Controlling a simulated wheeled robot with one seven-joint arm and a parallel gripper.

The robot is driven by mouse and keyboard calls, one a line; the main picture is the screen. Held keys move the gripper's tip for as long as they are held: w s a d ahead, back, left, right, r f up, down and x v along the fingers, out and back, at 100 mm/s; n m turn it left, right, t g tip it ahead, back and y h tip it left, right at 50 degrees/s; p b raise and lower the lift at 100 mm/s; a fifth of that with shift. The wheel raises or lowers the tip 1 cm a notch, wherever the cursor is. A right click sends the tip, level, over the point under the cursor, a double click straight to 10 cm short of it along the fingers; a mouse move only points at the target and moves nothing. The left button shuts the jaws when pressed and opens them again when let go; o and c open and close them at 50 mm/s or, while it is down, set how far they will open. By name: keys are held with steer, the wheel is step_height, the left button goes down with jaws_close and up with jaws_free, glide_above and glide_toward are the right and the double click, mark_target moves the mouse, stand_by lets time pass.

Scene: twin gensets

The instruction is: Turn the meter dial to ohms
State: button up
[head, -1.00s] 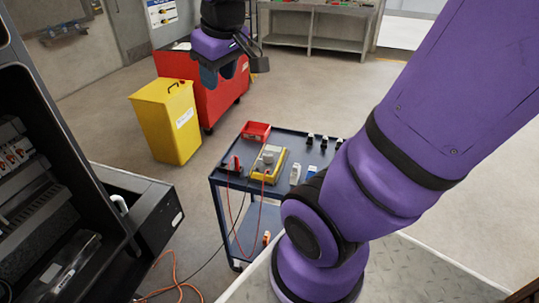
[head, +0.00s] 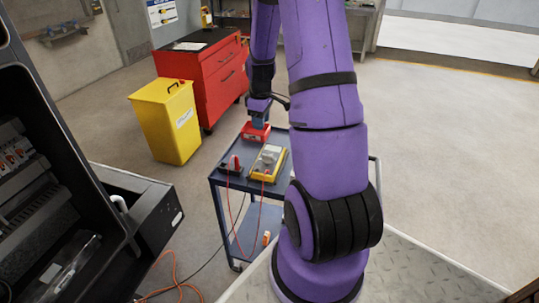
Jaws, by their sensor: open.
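The yellow meter (head: 267,163) lies on the blue cart's top (head: 227,182), with a pale face and dial that are too small to read. Red leads run from it down off the cart's front. My gripper (head: 259,121) points down just above or at the red tray (head: 255,133), behind and slightly left of the meter. It is open, though its fingertips are small and partly hidden in the head view. It is apart from the meter's dial.
A black-and-red probe item (head: 231,165) stands left of the meter. My arm covers the cart's right part. A yellow bin (head: 167,120) and red tool cabinet (head: 205,75) stand behind left. An open dark cabinet (head: 40,180) is at the left. Floor at right is clear.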

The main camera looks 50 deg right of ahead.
glide_toward(270, 156)
steer(key=f, duration=0.9)
steer(key=shift+w+d+f, duration=0.1)
steer(key=shift+w, duration=0.15)
jaws_close()
